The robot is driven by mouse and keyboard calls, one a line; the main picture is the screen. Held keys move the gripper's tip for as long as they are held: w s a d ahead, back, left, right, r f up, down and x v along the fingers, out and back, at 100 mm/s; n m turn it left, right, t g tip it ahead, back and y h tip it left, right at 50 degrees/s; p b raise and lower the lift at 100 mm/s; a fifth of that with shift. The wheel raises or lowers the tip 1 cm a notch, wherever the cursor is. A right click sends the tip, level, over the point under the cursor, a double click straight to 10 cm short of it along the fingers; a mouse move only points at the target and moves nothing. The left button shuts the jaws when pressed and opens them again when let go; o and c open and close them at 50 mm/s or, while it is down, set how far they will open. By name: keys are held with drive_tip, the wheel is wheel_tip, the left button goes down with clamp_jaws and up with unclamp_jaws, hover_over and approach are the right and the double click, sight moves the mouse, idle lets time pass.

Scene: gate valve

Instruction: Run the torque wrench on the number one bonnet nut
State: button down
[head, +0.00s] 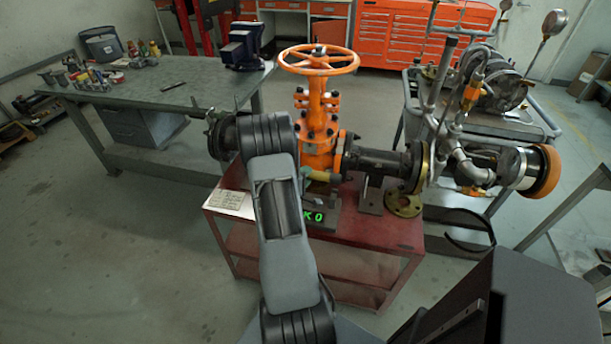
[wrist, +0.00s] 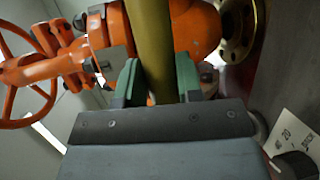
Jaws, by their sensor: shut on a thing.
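The orange gate valve (head: 318,125) stands upright on a red cart, with its handwheel (head: 319,60) on top. In the wrist view, the orange valve body (wrist: 192,28) is close in front of me. My gripper (wrist: 159,78) has green finger pads shut on a yellow-olive bar, which looks like the torque wrench handle (wrist: 150,35). A short piece of the wrench (head: 322,175) also shows in the head view beside my arm. The wrench head is out of sight, so I cannot tell whether it sits on a nut. Bonnet nuts (wrist: 89,65) show at left; number one is not identifiable.
The red cart (head: 375,232) carries a paper sheet (head: 231,203) and a green-lit display (head: 315,217), partly hidden by my arm. A workbench (head: 170,85) stands at left. A grey cart with pipework (head: 480,120) stands close at right. Open floor lies at front left.

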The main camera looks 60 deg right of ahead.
drive_tip(key=shift+f+b, duration=2.85)
drive_tip(key=shift+f, duration=0.8)
drive_tip(key=c, duration=0.8)
unclamp_jaws()
drive_tip(key=shift+o, duration=0.5)
drive_tip(key=shift+f, duration=0.2)
drive_tip(key=a+r, duration=0.2)
drive_tip(key=a, duration=1.1)
drive_tip(key=shift+a+r, duration=0.15)
drive_tip(key=shift+a, duration=0.2)
drive_tip(key=shift+w, duration=0.1)
